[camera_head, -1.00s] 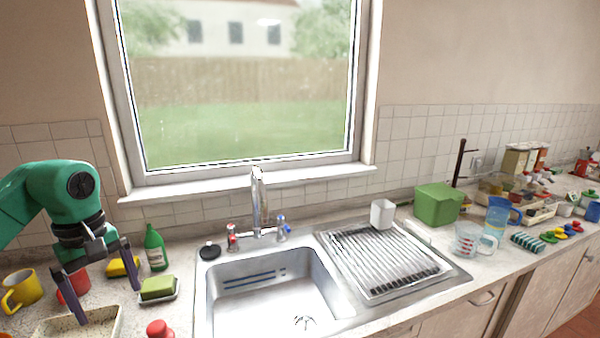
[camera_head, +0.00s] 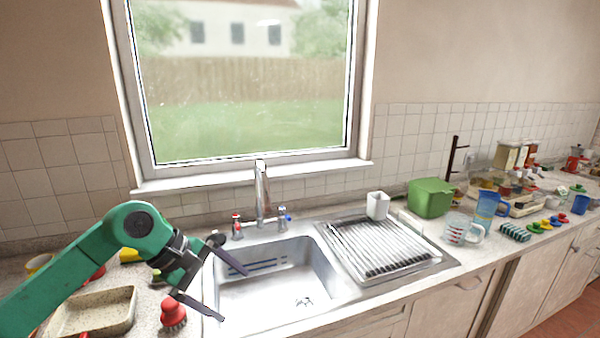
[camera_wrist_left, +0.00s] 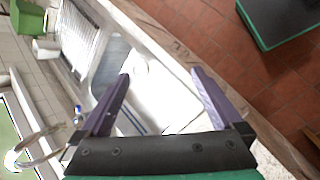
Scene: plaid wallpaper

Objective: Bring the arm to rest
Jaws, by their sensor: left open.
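My left arm is green and comes in from the left in the head view. Its gripper (camera_head: 232,290) is open and empty, with its dark fingers spread over the left front edge of the sink (camera_head: 275,290). In the left wrist view the two purple fingers (camera_wrist_left: 155,98) stand wide apart with nothing between them, and the sink basin (camera_wrist_left: 150,85) lies beyond. My right gripper is not in view.
A red-topped brush (camera_head: 173,313) stands close to the left gripper. The faucet (camera_head: 262,195) rises at the sink's back. The drying rack (camera_head: 385,250) is to the right.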

